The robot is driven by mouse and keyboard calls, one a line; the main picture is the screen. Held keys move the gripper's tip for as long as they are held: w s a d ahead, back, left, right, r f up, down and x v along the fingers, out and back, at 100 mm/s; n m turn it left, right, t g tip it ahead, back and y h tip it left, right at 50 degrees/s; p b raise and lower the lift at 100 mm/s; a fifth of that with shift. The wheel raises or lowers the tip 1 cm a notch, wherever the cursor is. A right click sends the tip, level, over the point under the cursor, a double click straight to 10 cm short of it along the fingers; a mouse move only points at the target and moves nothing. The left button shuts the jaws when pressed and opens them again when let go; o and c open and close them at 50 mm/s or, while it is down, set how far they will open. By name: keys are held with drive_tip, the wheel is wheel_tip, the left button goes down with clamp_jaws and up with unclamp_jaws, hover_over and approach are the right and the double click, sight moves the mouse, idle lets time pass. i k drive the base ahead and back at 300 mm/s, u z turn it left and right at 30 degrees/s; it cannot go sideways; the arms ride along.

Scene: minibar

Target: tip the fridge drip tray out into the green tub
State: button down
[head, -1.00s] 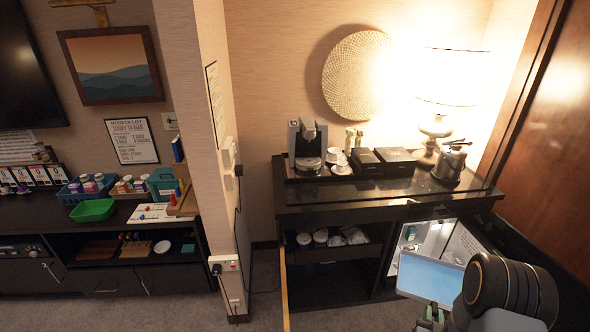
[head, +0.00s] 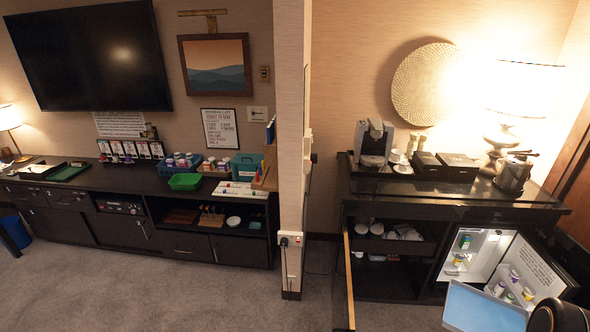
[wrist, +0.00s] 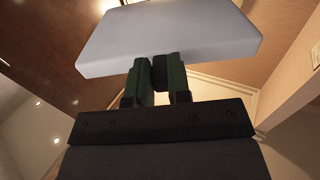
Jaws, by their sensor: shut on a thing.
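The drip tray is a shallow pale blue tray (head: 484,308) at the lower right of the head view, in front of the open fridge. It fills the top of the wrist view as a pale slab (wrist: 168,38). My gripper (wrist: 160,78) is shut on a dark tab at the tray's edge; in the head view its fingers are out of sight. Whether the tray holds water cannot be seen. The green tub (head: 185,181) stands on the long dark counter at the left, far from the tray.
The open fridge (head: 480,252) with bottles and its door (head: 525,275) are close behind the tray. A wall end (head: 292,150) and a thin upright panel edge (head: 348,280) stand between the minibar and the long counter (head: 100,190). Carpet (head: 150,285) at lower left is free.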

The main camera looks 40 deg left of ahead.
sight(182, 182)
drive_tip(key=u, duration=2.15)
drive_tip(key=i, duration=3.95)
drive_tip(key=u, duration=0.35)
